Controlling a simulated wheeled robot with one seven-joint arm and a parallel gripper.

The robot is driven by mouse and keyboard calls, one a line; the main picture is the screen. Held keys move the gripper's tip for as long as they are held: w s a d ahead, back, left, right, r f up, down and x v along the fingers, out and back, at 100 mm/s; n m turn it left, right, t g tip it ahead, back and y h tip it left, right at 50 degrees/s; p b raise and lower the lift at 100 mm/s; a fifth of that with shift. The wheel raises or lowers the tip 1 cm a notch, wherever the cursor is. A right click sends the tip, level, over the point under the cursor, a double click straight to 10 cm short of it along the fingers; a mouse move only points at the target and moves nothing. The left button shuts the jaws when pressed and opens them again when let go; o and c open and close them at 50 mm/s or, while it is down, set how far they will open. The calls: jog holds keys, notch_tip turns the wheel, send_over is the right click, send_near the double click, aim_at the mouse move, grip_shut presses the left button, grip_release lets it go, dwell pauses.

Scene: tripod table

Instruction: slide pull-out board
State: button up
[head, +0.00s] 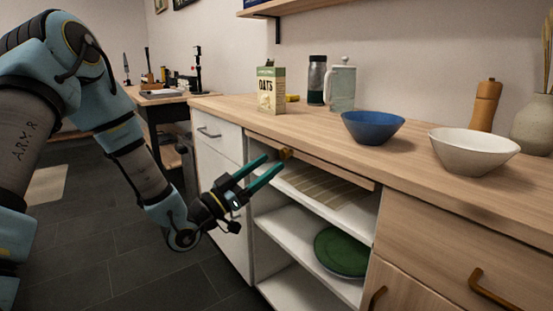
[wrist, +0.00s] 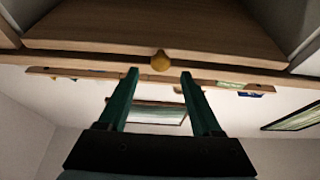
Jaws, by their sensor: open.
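The wooden pull-out board (head: 335,172) sits in a slot just under the countertop, above open shelves. Its front looks flush or nearly so; I cannot tell exactly. A small brass-coloured knob (head: 286,153) is on its front. In the wrist view the knob (wrist: 160,61) shows just beyond the fingertips, about midway between them, with the board's underside (wrist: 150,32) above it in the picture. My gripper (head: 272,163) has teal fingers, open and empty, pointing at the knob from the front. The fingers also show spread in the wrist view (wrist: 159,74). The knob appears clear of both fingers.
On the countertop (head: 225,104) stand an oats box (head: 270,90), a blue bowl (head: 372,127) and a white bowl (head: 473,150). Below the board are a striped mat (head: 318,188) and green plates (head: 342,251) on shelves. A white drawer unit (head: 215,150) is left; floor in front is clear.

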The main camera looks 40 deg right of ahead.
aim_at(282, 154)
jog(key=shift+x, duration=1.8)
grip_shut()
